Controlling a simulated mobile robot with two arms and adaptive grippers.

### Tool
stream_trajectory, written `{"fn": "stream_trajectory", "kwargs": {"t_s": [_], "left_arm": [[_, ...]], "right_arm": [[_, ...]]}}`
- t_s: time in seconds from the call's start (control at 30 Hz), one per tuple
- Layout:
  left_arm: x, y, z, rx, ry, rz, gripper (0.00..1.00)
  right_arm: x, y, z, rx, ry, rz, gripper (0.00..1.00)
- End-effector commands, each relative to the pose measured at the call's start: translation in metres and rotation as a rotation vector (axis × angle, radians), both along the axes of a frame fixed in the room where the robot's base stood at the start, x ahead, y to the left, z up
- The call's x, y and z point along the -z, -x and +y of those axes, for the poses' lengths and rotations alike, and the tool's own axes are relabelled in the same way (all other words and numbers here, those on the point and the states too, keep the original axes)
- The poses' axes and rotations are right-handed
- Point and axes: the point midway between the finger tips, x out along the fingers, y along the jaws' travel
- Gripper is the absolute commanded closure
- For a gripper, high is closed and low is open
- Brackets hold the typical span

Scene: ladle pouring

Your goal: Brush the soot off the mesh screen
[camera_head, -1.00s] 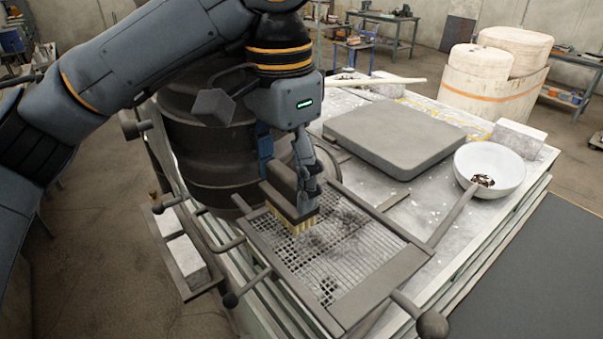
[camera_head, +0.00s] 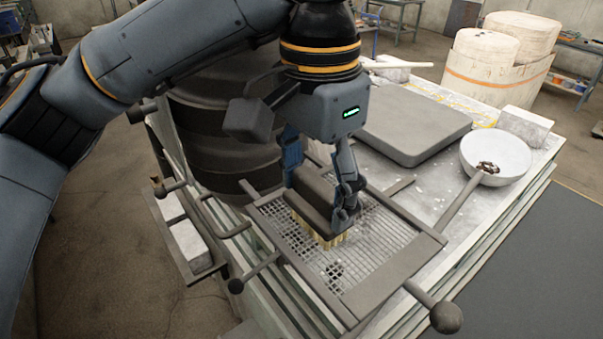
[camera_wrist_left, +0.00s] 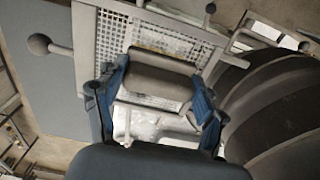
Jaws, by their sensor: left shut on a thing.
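The mesh screen (camera_head: 381,246) lies in a grey frame with ball-ended handles at the near edge of the table. Dark soot patches (camera_head: 333,271) show on the mesh in front of the brush, and some squares look clogged. My left gripper (camera_head: 322,198) is shut on a brush (camera_head: 318,206) with a dark block and pale yellow bristles. The bristles appear to touch the mesh near its middle. In the left wrist view the brush block (camera_wrist_left: 160,78) sits between the two blue fingers, with the mesh (camera_wrist_left: 118,30) behind it. The right gripper is not in view.
A dark ribbed drum (camera_head: 225,130) stands behind the screen on the left. A grey slab (camera_head: 412,122) lies on the table (camera_head: 432,192). A white bowl ladle (camera_head: 497,155) with dark bits inside rests at the right. Wooden drums (camera_head: 497,70) stand at the back right.

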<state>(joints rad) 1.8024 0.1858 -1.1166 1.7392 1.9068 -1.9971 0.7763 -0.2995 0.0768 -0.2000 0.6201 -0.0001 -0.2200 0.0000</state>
Motion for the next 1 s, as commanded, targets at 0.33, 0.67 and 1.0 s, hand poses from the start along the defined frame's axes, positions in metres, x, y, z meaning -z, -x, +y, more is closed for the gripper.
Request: {"fn": "stream_trajectory", "kwargs": {"t_s": [0.33, 0.67, 1.0], "left_arm": [[0.004, 0.012, -0.009, 0.009, -0.004, 0.007, 0.8], [0.001, 0.033, -0.025, 0.009, -0.004, 0.006, 0.8], [-0.002, 0.044, -0.034, 0.006, -0.001, 0.001, 0.81]], "right_arm": [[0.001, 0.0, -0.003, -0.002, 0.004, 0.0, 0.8], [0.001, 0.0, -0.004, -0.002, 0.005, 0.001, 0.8], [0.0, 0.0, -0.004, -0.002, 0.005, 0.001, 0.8]]}}
